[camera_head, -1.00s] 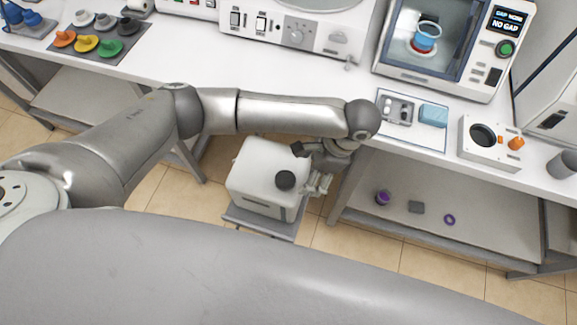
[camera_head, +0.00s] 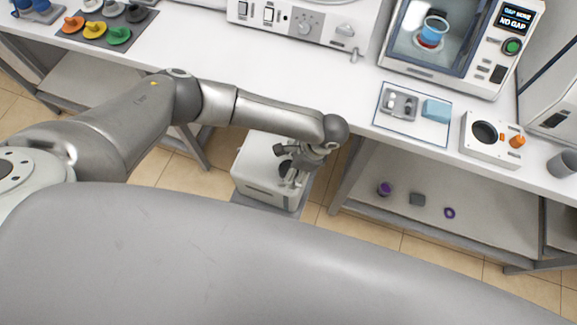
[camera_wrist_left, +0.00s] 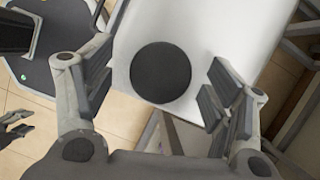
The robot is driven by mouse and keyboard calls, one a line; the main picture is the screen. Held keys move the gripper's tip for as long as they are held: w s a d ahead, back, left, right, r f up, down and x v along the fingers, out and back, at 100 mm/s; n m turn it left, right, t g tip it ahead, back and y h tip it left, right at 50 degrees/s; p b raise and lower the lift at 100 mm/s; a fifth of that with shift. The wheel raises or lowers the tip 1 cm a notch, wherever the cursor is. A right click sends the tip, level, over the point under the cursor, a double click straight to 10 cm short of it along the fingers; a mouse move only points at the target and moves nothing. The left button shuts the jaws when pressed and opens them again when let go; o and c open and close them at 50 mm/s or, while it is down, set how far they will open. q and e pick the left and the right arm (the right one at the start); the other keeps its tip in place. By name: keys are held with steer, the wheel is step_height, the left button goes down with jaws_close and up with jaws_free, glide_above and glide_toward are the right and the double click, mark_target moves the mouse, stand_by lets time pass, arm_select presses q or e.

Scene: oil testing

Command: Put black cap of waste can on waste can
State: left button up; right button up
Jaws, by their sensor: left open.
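The waste can (camera_head: 262,187) is a white box standing low in front of the bench. It also shows in the left wrist view (camera_wrist_left: 215,30). A round black disc, which looks like the black cap (camera_wrist_left: 160,72), lies at the can's top. I cannot tell whether it is fully seated. My left gripper (camera_head: 288,165) is over the can and partly hides the disc (camera_head: 285,168) in the head view. In the left wrist view the gripper (camera_wrist_left: 160,86) is open, with the disc between its spread fingers. My right gripper may be the grey jointed part at the left edge there (camera_wrist_left: 15,128).
The can stands on a low grey stand (camera_head: 270,212). The white bench (camera_head: 300,85) is behind it, with a bench leg (camera_head: 347,182) close to its right. The lower shelf (camera_head: 430,235) holds small purple and grey items.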

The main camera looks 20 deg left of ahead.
arm_select(q)
steer(key=shift+f, duration=0.15)
arm_select(e)
steer(key=shift+w, duration=0.1)
arm_select(q)
steer(key=c, duration=0.9)
arm_select(e)
steer(key=shift+a, duration=0.25)
arm_select(q)
steer(key=shift+c, duration=0.2)
steer(key=shift+w+r, duration=0.1)
steer(key=shift+r, duration=0.65)
steer(key=s+d+r+b, duration=0.3)
steer(key=s+d+r, duration=0.2)
steer(key=d+r, duration=0.75)
arm_select(e)
step_height(320, 180, down, 3)
steer(key=shift+r, duration=0.1)
arm_select(q)
steer(key=w+a+r+n+g+h, duration=0.1)
steer(key=a+r+n, duration=0.4)
steer(key=a, duration=0.5)
steer(key=w+a+r+n+g+h, duration=0.1)
steer(key=a+r+n+g+h, duration=0.1)
steer(key=a+r+n, duration=0.4)
steer(key=shift+a+n+g+h, duration=0.3)
steer(key=shift+a+n+h, duration=0.4)
steer(key=shift+a+n, duration=1.45)
arm_select(e)
steer(key=shift+d, duration=0.1)
